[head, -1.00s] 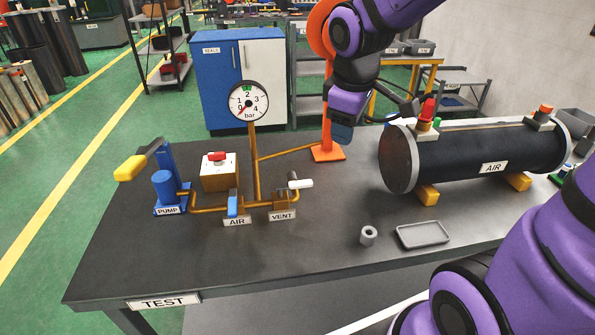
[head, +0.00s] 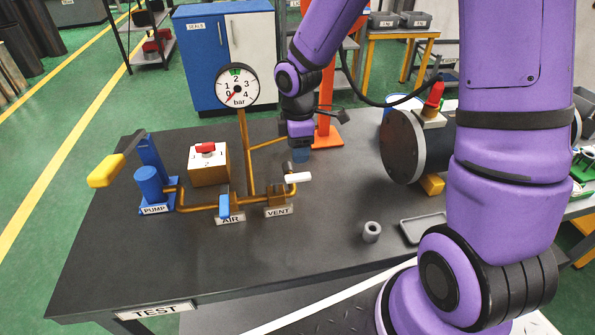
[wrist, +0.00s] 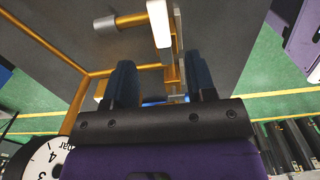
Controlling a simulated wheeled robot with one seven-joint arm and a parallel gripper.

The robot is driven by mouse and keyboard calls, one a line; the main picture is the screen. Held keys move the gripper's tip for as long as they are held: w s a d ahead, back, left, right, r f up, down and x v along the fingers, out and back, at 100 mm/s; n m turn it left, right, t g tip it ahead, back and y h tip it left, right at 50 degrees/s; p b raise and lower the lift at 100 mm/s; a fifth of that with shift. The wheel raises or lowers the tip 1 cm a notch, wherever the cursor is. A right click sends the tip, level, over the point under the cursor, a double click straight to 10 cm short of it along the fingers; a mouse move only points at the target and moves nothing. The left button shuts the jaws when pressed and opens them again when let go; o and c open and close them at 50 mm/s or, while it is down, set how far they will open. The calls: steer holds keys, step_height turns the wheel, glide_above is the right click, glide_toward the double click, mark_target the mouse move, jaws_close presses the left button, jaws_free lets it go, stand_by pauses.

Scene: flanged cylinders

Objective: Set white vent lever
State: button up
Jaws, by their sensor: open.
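The white vent lever (head: 298,177) sticks out to the right above the VENT label (head: 278,211) on the brass pipework. It also shows at the top middle of the wrist view (wrist: 160,24). My gripper (head: 301,156) is just above and behind the lever in the head view, pointing down. In the wrist view its two dark blue fingers (wrist: 161,85) are apart with nothing gripped. The lever appears ahead of the fingertips and roughly in line with the gap, apart from them. Contact is not visible.
The gauge (head: 237,86) stands on a brass pipe close to the left of my gripper. The blue AIR lever (head: 224,206), pump (head: 148,185) and red-knobbed box (head: 208,164) are left. The table front is clear.

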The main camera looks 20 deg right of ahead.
mark_target(298, 175)
step_height(298, 175, down, 8)
steer(key=shift+f, duration=0.15)
stand_by(0.4)
jaws_close()
